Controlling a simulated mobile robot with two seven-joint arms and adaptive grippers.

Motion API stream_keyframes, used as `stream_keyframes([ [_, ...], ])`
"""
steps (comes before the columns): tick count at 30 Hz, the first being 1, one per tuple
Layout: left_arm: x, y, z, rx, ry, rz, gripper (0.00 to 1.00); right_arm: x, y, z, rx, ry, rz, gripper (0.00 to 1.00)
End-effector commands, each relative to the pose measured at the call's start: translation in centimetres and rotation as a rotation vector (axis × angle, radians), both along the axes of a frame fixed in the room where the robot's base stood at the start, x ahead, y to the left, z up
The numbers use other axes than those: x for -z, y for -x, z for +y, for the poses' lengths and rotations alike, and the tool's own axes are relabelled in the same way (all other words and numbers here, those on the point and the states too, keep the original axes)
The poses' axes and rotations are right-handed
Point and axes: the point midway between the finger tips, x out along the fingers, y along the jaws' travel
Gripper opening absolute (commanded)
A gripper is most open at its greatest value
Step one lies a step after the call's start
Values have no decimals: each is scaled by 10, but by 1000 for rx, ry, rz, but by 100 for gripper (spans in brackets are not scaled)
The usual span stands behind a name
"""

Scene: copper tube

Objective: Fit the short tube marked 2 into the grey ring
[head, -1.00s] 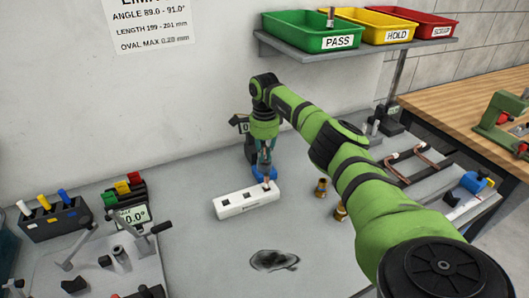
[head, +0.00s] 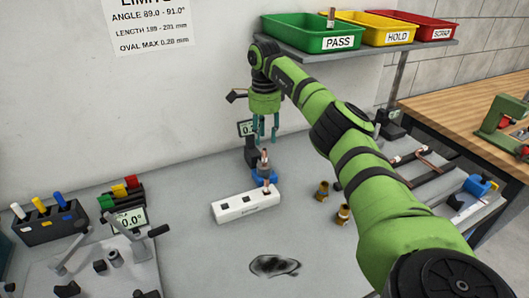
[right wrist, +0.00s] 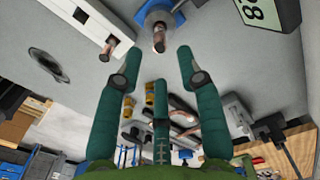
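The grey ring (head: 263,167) stands on a small blue base behind the white block. A short copper tube (head: 264,155) stands upright in the ring, its top showing above it. In the right wrist view the tube end (right wrist: 158,42) shows within the grey ring (right wrist: 157,20). No number on it is legible. My right gripper (head: 267,138) is open and empty, just above the ring and tube and apart from them. In the right wrist view its green fingers (right wrist: 157,60) are spread. My left gripper is not in view.
A white block (head: 238,206) in front of the ring holds another copper tube (head: 267,187). A small display (head: 246,128) stands close behind the ring. Brass fittings (head: 343,214) stand to the right. A shelf with a green PASS tray (head: 300,44) hangs above.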

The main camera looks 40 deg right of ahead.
Motion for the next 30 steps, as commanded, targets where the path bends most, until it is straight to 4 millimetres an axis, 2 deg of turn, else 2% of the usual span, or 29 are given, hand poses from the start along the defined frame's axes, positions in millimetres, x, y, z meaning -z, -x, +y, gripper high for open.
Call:
stream_keyframes([
  [3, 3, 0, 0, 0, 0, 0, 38, -21, -1, 1, -1, 0, -2, 38],
  [9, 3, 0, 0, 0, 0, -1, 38, -38, 0, 0, -1, 0, 1, 38],
  [30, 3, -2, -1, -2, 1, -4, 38, -39, 0, 1, -2, 0, 1, 38],
])
